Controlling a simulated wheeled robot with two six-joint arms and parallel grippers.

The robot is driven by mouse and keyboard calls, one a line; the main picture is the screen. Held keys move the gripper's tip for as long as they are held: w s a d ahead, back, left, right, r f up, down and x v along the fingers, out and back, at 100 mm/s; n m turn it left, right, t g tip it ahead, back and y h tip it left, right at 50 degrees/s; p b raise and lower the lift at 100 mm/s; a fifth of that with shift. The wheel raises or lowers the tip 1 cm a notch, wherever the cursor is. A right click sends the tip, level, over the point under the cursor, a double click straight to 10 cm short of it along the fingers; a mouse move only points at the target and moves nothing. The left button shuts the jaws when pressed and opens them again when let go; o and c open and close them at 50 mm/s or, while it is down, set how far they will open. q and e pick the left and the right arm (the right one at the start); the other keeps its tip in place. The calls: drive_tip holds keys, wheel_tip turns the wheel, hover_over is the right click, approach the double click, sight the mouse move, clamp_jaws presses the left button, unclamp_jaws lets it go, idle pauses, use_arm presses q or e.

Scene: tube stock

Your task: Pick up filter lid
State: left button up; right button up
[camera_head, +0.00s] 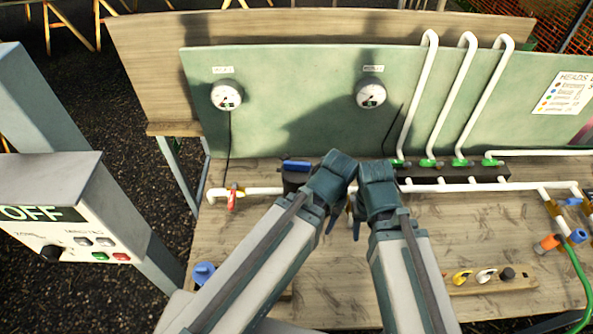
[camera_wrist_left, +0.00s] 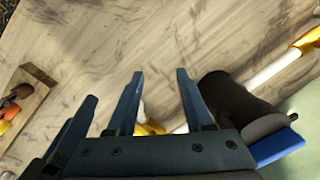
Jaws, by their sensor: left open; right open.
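A black filter body (camera_head: 293,182) with a blue piece (camera_head: 296,165) on top stands at the back of the bench. In the left wrist view the filter body (camera_wrist_left: 232,98) and its blue piece (camera_wrist_left: 277,149) are right of the fingers. I cannot tell whether the blue piece is the lid. My left gripper (camera_head: 325,222) is open, just right of and in front of the filter; its fingers (camera_wrist_left: 159,72) show apart with nothing between them. My right gripper (camera_head: 357,210) is open close beside it, its fingers partly hidden.
A white pipe (camera_head: 263,190) with a red-handled valve (camera_head: 232,198) runs left of the filter. A black manifold (camera_head: 455,174) stands at right. A wooden holder (camera_head: 520,284) with several small fittings lies at front right. A blue part (camera_head: 203,272) is at front left.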

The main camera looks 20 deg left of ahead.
use_arm(q)
drive_tip(key=w+a+r+m+t+h+p, duration=0.1)
drive_tip(key=w+a+r+m+h+p, duration=0.2)
drive_tip(key=w+a+r+m+p, duration=0.55)
drive_tip(key=w+a+r+m+h+p, duration=0.3)
drive_tip(key=w+a+r+m+p, duration=0.15)
drive_tip(key=a+r+p, duration=0.4)
drive_tip(key=b, duration=0.7)
hover_over(296, 162)
drive_tip(key=a, duration=0.2)
drive_tip(key=shift+n, duration=0.4)
wheel_tip(296, 162, down, 6)
drive_tip(key=shift+s+d+r, duration=0.1)
drive_tip(key=shift+d+r, duration=0.05)
drive_tip(key=shift+d+b, duration=0.15)
drive_tip(key=shift+b, duration=0.15)
drive_tip(key=shift+f, duration=0.25)
drive_tip(key=f+b, duration=0.4)
drive_tip(key=shift+d+f+b, duration=0.2)
drive_tip(key=shift+d+b, duration=0.1)
drive_tip(key=shift+d, duration=0.05)
drive_tip(key=shift+d+f+b, duration=0.25)
drive_tip(key=shift+f+b, duration=0.1)
